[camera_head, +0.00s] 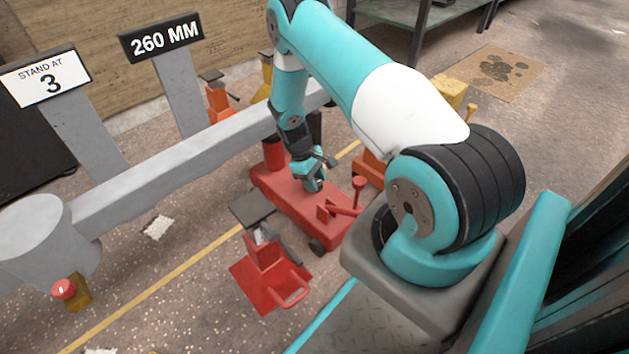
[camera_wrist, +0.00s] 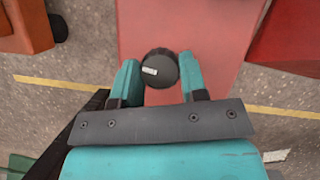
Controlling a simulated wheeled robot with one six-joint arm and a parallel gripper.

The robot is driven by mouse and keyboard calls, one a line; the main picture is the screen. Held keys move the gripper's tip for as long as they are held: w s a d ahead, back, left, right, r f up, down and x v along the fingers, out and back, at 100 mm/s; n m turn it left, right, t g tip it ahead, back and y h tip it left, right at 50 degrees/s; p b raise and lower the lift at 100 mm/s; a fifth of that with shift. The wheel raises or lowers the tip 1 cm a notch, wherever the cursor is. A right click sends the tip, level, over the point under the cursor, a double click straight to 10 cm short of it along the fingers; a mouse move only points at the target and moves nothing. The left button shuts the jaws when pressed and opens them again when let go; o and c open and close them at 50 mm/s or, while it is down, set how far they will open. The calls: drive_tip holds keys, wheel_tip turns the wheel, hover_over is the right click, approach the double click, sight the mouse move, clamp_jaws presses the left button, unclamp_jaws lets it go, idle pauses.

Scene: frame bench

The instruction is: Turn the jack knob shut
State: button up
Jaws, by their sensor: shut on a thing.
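The red trolley jack (camera_head: 282,190) stands on the floor under the grey beam, and its red body fills the middle of the wrist view (camera_wrist: 185,25). The black jack knob (camera_wrist: 163,66) is round, with a white mark on its left part in the wrist view. My gripper (camera_wrist: 160,78) is shut on the knob, with one teal finger on each side. In the head view my gripper (camera_head: 316,180) is down at the jack's body, and the knob is hidden or too small to make out there.
A long grey beam (camera_head: 170,165) crosses above the jack. A red jack stand (camera_head: 265,270) is on the floor at front. A red lever (camera_head: 358,190) rises from the jack. Signs read "STAND AT 3" (camera_head: 47,78) and "260 MM" (camera_head: 161,38). A yellow line (camera_head: 190,262) crosses the floor.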

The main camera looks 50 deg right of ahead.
drive_tip(key=shift+a, duration=0.1)
drive_tip(key=m+y+p, duration=0.1)
drive_tip(key=m+p, duration=0.1)
drive_tip(key=m, duration=0.1)
drive_tip(key=shift+r, duration=0.15)
drive_tip(key=m+y+p, duration=0.1)
drive_tip(key=m, duration=0.1)
drive_tip(key=m+y+p, duration=0.1)
drive_tip(key=m, duration=0.1)
drive_tip(key=shift+d+m, duration=0.2)
drive_tip(key=shift+m, duration=0.1)
drive_tip(key=m+t+y+p, duration=0.1)
drive_tip(key=m+p, duration=0.1)
drive_tip(key=m, duration=0.2)
drive_tip(key=shift+s+d+m+t+y+p, duration=0.1)
drive_tip(key=shift+m+t+y+p, duration=0.25)
drive_tip(key=shift+m, duration=0.7)
drive_tip(key=shift+m+t+y+p, duration=0.25)
drive_tip(key=shift+m+t, duration=0.1)
drive_tip(key=shift+m, duration=0.7)
drive_tip(key=o, duration=0.9)
